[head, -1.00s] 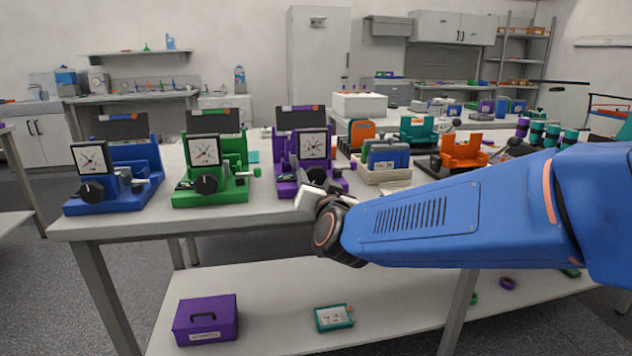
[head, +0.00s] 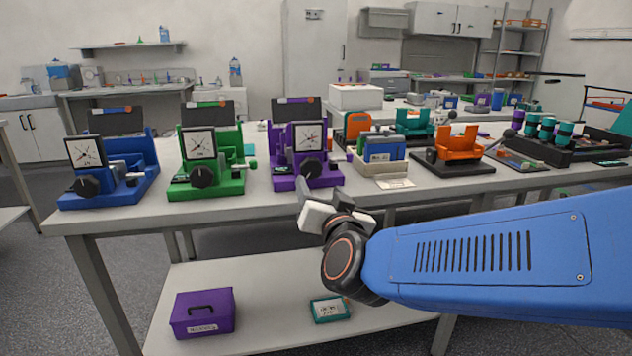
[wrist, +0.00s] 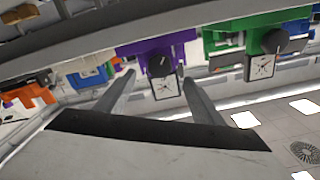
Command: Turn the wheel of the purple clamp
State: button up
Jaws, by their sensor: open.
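The purple clamp (head: 283,165) stands upright on the bench, to the right of the green one. It has a square dial on its front and a black wheel (head: 311,169) below the dial. My gripper (head: 306,204) is in front of the bench edge, lower than the wheel and apart from it. In the wrist view, which looks upside down, my open, empty gripper (wrist: 156,78) points toward the purple clamp (wrist: 146,47). Its black wheel (wrist: 160,66) shows between the two fingers, with a gap I cannot judge.
A green clamp (head: 236,166) and a blue clamp (head: 134,178) stand to the left. A beige tray (head: 377,168) and an orange device (head: 457,147) are to the right. A purple box (head: 203,318) and a teal case (head: 330,309) rest on the lower shelf.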

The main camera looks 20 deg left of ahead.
jog(key=v, duration=0.7)
jog(key=shift+s, duration=0.2)
jog(key=shift+d, duration=0.1)
dwell(0.5)
jog(key=w+d+f+n+g+h, duration=0.1)
jog(key=d+f+g, duration=0.25)
jog(key=d, duration=0.75)
jog(key=w+d+f+n+g+h, duration=0.15)
jog(key=d+f, duration=0.25)
jog(key=d, duration=0.7)
jog(key=s+d+f+m+g+h, duration=0.2)
jog(key=s+d+f, duration=0.3)
jog(key=s+d, duration=0.3)
jog(key=s+d+f+m+g+h, duration=0.2)
jog(key=s+d+f+h, duration=0.3)
jog(key=d, duration=1.1)
jog(key=s+g, duration=0.1)
jog(key=s, duration=0.2)
jog(key=shift+s+f, duration=0.2)
jog(key=shift+s, duration=0.2)
